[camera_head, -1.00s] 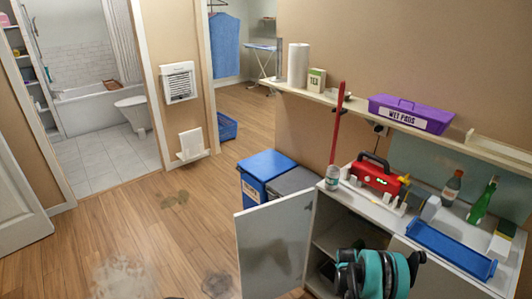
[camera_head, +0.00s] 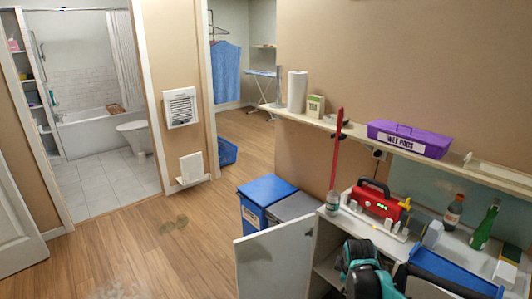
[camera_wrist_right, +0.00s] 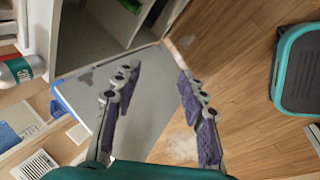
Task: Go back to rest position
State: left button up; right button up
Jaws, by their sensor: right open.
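My right gripper (camera_wrist_right: 158,75) is open and empty in the right wrist view, its two purple-padded fingers spread wide. Behind the fingers are the open cabinet door (camera_wrist_right: 152,105) and the wooden floor. Nothing lies between the fingertips. In the head view, a teal and black part of my right arm (camera_head: 365,272) shows at the bottom edge, in front of the open cabinet. My left gripper is not in view.
The open cabinet door (camera_head: 275,265) juts out into the room. Beside it stand blue and grey bins (camera_head: 266,190). The counter holds a red machine (camera_head: 378,203), bottles and a blue tray (camera_head: 462,268).

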jog(key=s+a+r+m+t, duration=0.1)
jog(key=s+a+r+m, duration=0.2)
jog(key=s+m, duration=0.3)
jog(key=s+a+r+m+t+y, duration=0.1)
jog(key=s+a+r+m, duration=0.2)
jog(key=s+m, duration=0.4)
jog(key=s+a, duration=0.1)
jog(key=s, duration=0.8)
jog(key=shift+s+a+y, duration=0.2)
jog(key=shift+s+y, duration=0.1)
jog(key=shift+s, duration=0.05)
jog(key=shift+r, duration=0.1)
jog(key=shift+c, duration=0.4)
jog(key=shift+c, duration=0.6)
